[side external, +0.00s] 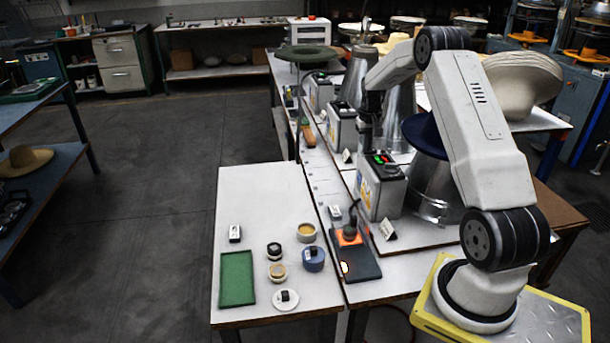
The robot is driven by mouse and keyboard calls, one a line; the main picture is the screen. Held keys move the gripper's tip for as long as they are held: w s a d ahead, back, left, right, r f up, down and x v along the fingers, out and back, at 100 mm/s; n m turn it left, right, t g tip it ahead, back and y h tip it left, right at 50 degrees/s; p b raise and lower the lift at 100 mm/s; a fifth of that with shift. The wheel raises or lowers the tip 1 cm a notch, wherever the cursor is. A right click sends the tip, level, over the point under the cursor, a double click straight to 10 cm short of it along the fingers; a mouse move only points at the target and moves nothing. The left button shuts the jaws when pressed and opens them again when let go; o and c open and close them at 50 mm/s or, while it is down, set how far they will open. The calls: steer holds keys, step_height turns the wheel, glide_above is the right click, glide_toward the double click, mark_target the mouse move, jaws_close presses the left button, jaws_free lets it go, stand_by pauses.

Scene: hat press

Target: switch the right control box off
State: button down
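Three grey control boxes stand in a row along the bench: a near one (382,190), a middle one (342,128) and a far one (320,92). The near box has a green and a red button (381,157) on its top; the green one looks bright. I cannot tell from this view alone which box the task calls right. My gripper (366,146) is dark and points down, just behind the near box's top and to the right of the middle box. Its fingertips are small and dark, so whether they are open or touching anything is unclear.
A metal cone with a dark blue hat (425,135) stands close right of the near box. A small sign (388,230) and a black-and-orange iron-like tool on a dark pad (355,255) lie in front. A white table (265,190) holds a green mat (237,278) and several small jars.

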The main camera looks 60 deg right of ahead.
stand_by(0.3)
steer(key=shift+r, duration=3.45)
steer(key=shift+a, duration=0.15)
steer(key=w+a+n+t, duration=0.15)
steer(key=a+n, duration=0.35)
steer(key=a, duration=1.8)
steer(key=s+a+f+n, duration=0.2)
steer(key=s+a, duration=0.4)
steer(key=a, duration=0.2)
steer(key=s+a+f+n+t, duration=0.1)
steer(key=s+a+f+n, duration=0.1)
steer(key=s+a, duration=0.4)
steer(key=a, duration=0.2)
steer(key=shift+a, duration=0.4)
